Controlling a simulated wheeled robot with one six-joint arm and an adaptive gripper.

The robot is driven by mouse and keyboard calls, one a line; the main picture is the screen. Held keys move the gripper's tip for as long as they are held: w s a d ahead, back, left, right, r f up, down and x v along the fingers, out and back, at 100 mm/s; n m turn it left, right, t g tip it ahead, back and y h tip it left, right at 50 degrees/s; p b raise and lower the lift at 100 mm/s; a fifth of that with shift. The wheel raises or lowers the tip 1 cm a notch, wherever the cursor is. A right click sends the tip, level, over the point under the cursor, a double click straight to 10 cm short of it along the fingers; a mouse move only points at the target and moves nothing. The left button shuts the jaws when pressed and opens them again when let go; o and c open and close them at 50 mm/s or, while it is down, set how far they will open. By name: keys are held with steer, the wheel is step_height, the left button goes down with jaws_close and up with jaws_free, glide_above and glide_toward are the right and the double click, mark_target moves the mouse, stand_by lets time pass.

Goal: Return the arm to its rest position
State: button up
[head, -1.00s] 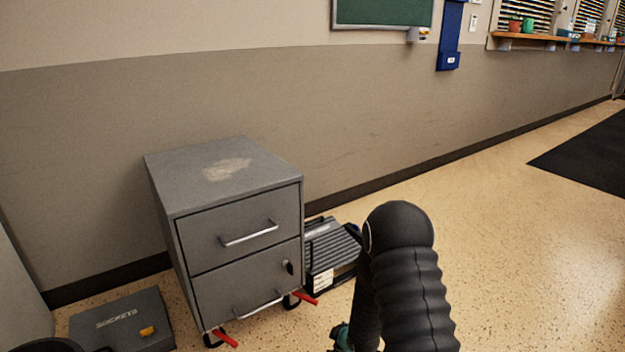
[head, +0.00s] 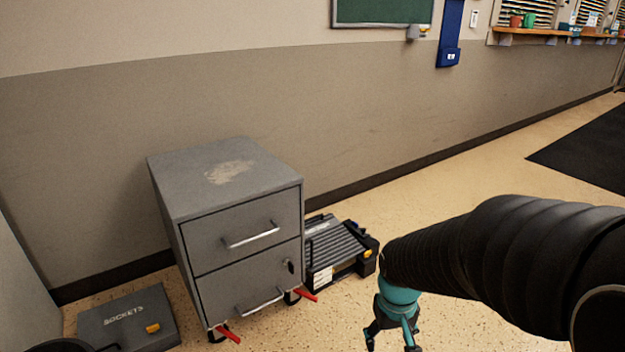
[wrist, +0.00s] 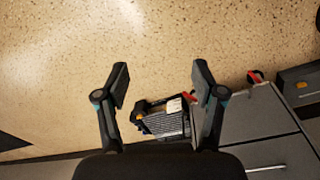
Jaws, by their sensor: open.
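My gripper (head: 392,338) hangs at the end of my black-sleeved arm, which reaches in from the right edge of the head view. In the wrist view my gripper (wrist: 160,82) has its two fingers spread apart, with nothing between the tips but speckled floor. It is to the right of the grey drawer cabinet (head: 238,232) and in front of the ribbed grey-black case (head: 335,250), touching neither as far as I can see.
The cabinet, drawers closed, has red caster levers (head: 308,294) low in front. A grey sockets case (head: 125,318) lies on the floor at its left. A dark mat (head: 590,150) lies at the right. The floor between the case and the mat is clear.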

steer(key=s+r+t+p, duration=0.2)
steer(key=s+r, duration=0.3)
steer(key=r, duration=0.5)
steer(key=s+r+m+t+p, duration=0.1)
steer(key=s+r, duration=0.4)
steer(key=r, duration=0.5)
steer(key=shift+d+r+m+t+y+p, duration=0.2)
steer(key=shift+r+m+t+y+p, duration=0.15)
steer(key=shift+t+p, duration=0.6)
steer(key=shift+s, duration=0.1)
